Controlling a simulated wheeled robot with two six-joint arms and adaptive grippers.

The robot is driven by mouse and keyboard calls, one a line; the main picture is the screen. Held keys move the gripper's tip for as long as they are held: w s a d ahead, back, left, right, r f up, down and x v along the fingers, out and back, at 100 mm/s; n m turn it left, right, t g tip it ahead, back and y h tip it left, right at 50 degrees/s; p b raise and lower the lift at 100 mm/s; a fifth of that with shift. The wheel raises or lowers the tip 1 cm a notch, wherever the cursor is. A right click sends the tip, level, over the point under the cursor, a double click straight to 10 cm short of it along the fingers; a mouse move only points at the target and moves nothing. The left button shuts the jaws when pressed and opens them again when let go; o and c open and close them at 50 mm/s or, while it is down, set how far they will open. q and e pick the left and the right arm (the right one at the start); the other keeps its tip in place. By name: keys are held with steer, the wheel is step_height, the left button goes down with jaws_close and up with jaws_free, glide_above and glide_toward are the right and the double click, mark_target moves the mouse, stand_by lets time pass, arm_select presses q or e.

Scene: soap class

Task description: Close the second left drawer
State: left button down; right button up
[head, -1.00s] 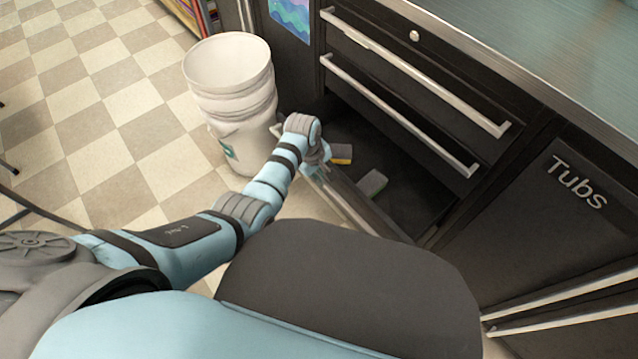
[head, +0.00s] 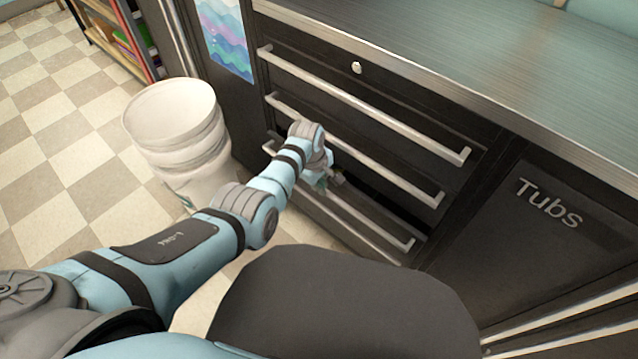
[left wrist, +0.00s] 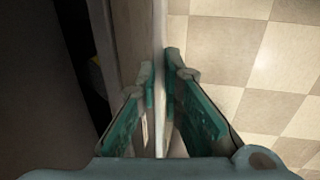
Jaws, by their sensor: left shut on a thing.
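The open drawer (head: 378,222) is in the dark cabinet, below two shut drawers. It now stands out only a little, with a narrow dark gap behind its front. My left gripper (head: 326,183) reaches down to its front from the left. In the left wrist view, my left gripper (left wrist: 161,82) has its green-padded fingers on both sides of a pale bar (left wrist: 159,35) along the drawer front, and is shut on it. A bit of something yellow shows in the dark drawer interior at the left there. My right gripper is not in view.
A white bucket (head: 178,135) stands on the checkered floor left of the drawers. The upper drawers' bar handles (head: 370,105) stick out above my gripper. A dark door marked Tubs (head: 545,215) is at the right. Open floor lies to the left.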

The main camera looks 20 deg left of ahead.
arm_select(q)
steer(key=c, duration=1.9)
jaws_free()
steer(key=shift+s+f, duration=0.1)
steer(key=shift+f, duration=0.2)
steer(key=shift+o, duration=1.2)
steer(key=shift+w+f, duration=0.1)
steer(key=shift+w, duration=0.1)
steer(key=shift+r, duration=0.6)
steer(key=v, duration=1.1)
